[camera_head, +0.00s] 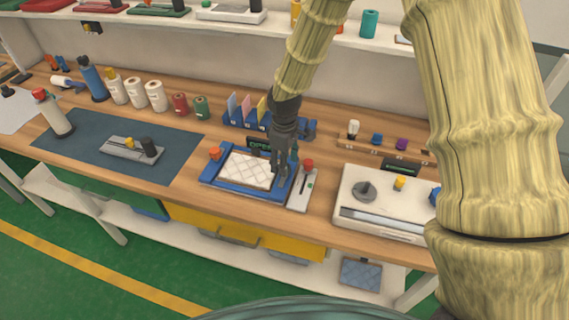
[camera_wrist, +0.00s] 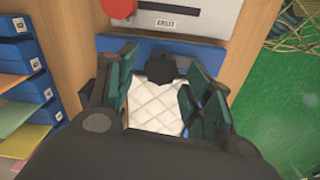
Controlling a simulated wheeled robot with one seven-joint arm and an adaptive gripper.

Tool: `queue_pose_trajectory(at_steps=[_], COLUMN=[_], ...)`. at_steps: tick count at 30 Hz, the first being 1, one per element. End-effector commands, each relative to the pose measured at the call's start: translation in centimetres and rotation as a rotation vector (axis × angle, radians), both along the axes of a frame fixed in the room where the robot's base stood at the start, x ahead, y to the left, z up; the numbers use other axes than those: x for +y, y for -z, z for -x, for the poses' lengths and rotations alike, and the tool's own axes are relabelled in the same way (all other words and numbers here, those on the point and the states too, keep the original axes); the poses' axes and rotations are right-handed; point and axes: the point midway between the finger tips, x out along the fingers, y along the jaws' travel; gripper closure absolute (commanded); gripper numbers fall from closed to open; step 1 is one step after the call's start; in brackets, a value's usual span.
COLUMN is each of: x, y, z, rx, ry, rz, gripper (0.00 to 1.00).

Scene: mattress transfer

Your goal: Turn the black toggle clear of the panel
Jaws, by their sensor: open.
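A white quilted panel (camera_head: 244,171) lies in a blue frame (camera_head: 212,183) on the wooden bench. The panel also shows in the wrist view (camera_wrist: 150,110), below and between my fingers. A black knob-like piece, which looks like the toggle (camera_wrist: 162,68), sits at the panel's edge beside the blue frame and appears to overlap the panel. My gripper (camera_head: 281,168) points down over the frame's right side. In the wrist view my gripper (camera_wrist: 158,85) is open, with a finger on either side of the black piece. I cannot tell whether they touch it. In the head view the gripper hides the toggle.
A grey plate with a red knob (camera_head: 308,164) stands just right of the frame. A white box with knobs (camera_head: 385,205) is further right. A blue rack with coloured cards (camera_head: 247,112) stands behind. A dark mat (camera_head: 85,140) lies left.

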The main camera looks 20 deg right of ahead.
Motion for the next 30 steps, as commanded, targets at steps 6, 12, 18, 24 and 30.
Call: queue_pose_trajectory(at_steps=[6,12,18,24,30], x=[0.0,0.0,0.0,0.0,0.0], y=[-3.6,-6.9,-9.3,-10.3,-10.4], z=[-0.1,-0.1,-0.1,-0.1,0.0], rx=[-0.004,-0.004,-0.002,-0.001,-0.001], ry=[0.000,0.001,0.000,0.000,0.000], rz=[-0.001,-0.002,-0.001,0.000,-0.001], gripper=[0.49,0.49,0.49,0.49,0.49])
